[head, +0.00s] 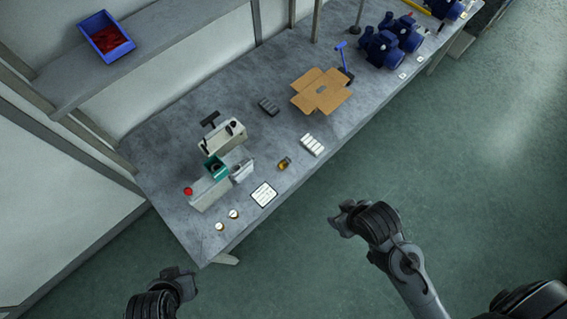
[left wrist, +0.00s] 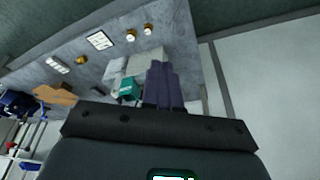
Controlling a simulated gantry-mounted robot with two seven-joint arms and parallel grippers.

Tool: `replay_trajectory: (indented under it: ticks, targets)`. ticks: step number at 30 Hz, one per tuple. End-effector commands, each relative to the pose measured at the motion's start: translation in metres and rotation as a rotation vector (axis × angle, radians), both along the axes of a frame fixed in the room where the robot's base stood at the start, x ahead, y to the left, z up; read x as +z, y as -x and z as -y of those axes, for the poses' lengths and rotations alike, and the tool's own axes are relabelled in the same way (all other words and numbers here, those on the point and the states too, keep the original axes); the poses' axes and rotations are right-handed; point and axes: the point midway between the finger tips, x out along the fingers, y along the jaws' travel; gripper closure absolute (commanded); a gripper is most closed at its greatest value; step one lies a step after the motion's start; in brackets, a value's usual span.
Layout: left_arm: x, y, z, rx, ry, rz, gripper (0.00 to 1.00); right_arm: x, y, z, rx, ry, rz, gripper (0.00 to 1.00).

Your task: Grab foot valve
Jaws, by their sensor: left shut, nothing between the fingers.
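A small brass-coloured fitting (head: 284,163), which looks like the foot valve, lies on the grey workbench (head: 170,165) near its front edge. It also shows in the left wrist view (left wrist: 82,59).
A white card (head: 264,194) and a tray of white pieces (head: 312,144) flank the fitting. A press-like machine with a green cup (head: 215,167) and red button stands left. Behind are an open cardboard box (head: 322,90) and blue pumps (head: 380,48).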

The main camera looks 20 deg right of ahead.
Motion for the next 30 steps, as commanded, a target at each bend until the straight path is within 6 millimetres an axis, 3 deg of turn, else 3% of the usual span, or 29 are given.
replay_trajectory:
  ticks: [2,19,30]
  targets:
    - [0.0,0.0001,0.0,0.0,0.0,0.0,0.91,0.0,0.0001,-0.0007,-0.001,-0.002,0.0,0.43]
    - [-0.0004,0.0003,-0.0026,-0.007,-0.011,0.0,0.04,0.0003,0.0,-0.0023,-0.005,-0.009,0.0,0.43]
    - [0.0008,-0.003,-0.0004,-0.006,-0.002,0.015,0.02,0.0001,-0.0001,-0.0005,-0.001,-0.001,0.0,0.43]
